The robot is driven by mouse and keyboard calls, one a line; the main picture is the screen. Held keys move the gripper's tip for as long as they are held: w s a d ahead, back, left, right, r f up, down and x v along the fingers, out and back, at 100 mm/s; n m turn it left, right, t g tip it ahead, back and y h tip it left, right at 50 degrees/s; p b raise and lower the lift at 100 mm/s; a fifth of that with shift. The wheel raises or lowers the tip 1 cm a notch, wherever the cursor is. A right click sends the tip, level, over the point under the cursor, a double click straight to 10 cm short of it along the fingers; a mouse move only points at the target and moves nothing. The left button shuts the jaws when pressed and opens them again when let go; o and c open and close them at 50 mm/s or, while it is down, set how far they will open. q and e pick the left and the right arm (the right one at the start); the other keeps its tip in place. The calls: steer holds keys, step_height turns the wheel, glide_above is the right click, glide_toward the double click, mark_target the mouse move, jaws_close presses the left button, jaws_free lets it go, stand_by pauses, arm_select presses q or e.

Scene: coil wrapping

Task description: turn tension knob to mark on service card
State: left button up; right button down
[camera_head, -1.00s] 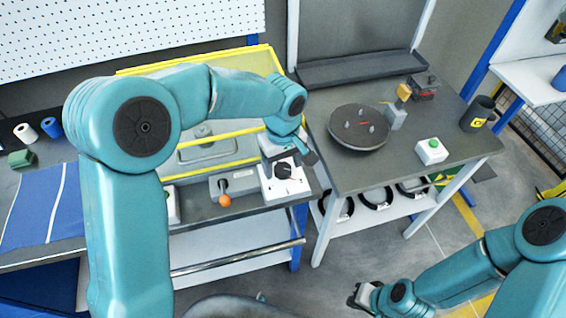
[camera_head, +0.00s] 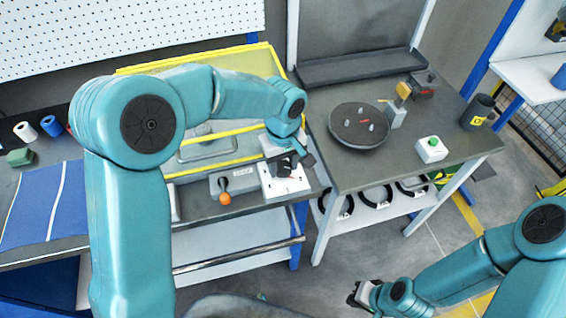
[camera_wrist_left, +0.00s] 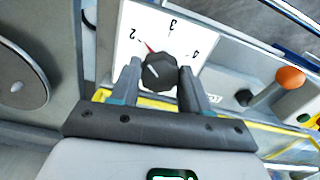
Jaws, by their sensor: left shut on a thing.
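The black tension knob (camera_wrist_left: 159,72) sits on a white dial plate (camera_wrist_left: 125,45) printed with 2, 3 and 4. A red mark (camera_wrist_left: 150,47) shows at the knob's edge near the 2. My left gripper (camera_wrist_left: 160,80) is shut on the knob, with one finger on each side. In the head view my left gripper (camera_head: 292,163) partly hides the knob, above the white knob box (camera_head: 285,188). My right gripper (camera_head: 362,296) hangs low over the floor, away from the benches; its jaws are too small to read. I cannot make out a service card.
A lever with an orange ball (camera_head: 225,199) stands just left of the knob box. A yellow-framed guard (camera_head: 215,140) stands behind the knob.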

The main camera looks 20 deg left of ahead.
arm_select(q)
steer(key=m+b, duration=0.1)
steer(key=m, duration=0.4)
steer(key=shift+w+m, duration=0.1)
steer(key=shift+m, duration=0.2)
steer(key=m, duration=0.5)
steer(key=shift+m, duration=0.3)
steer(key=m, duration=1)
steer(key=shift+m, duration=0.4)
steer(key=o, duration=1.1)
steer(key=shift+d+f, duration=0.1)
steer(key=shift+c, duration=0.2)
